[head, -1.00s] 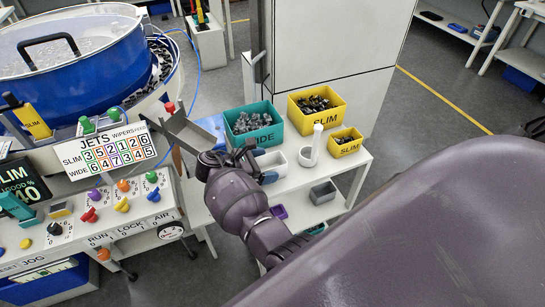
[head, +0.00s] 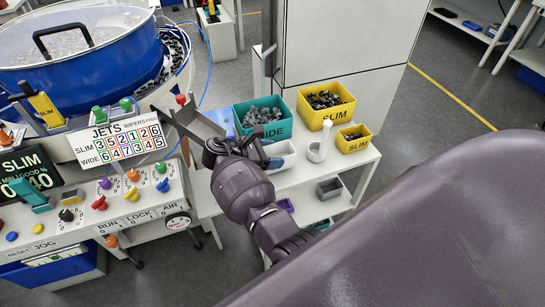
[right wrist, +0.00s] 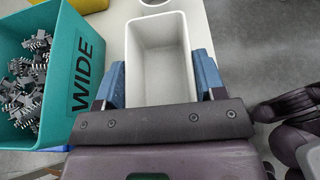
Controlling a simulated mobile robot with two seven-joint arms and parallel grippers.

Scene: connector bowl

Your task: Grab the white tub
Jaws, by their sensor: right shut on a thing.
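In the right wrist view the tub (right wrist: 158,18) is an empty, rectangular, open-topped box. My right gripper (right wrist: 158,78) has one blue finger against each long side of it and is shut on it. In the head view my right gripper (head: 262,153) is at the tub's near left, and my wrist hides part of the tub. I cannot tell whether the tub is clear of the table. My left gripper is not in view.
The teal WIDE bin (head: 247,132) of connectors is close beside the tub. A yellow SLIM bin (head: 313,118), a white cup with a handle (head: 317,152) and a small yellow bin (head: 357,144) stand behind and right. The table's front edge (head: 345,172) is bare.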

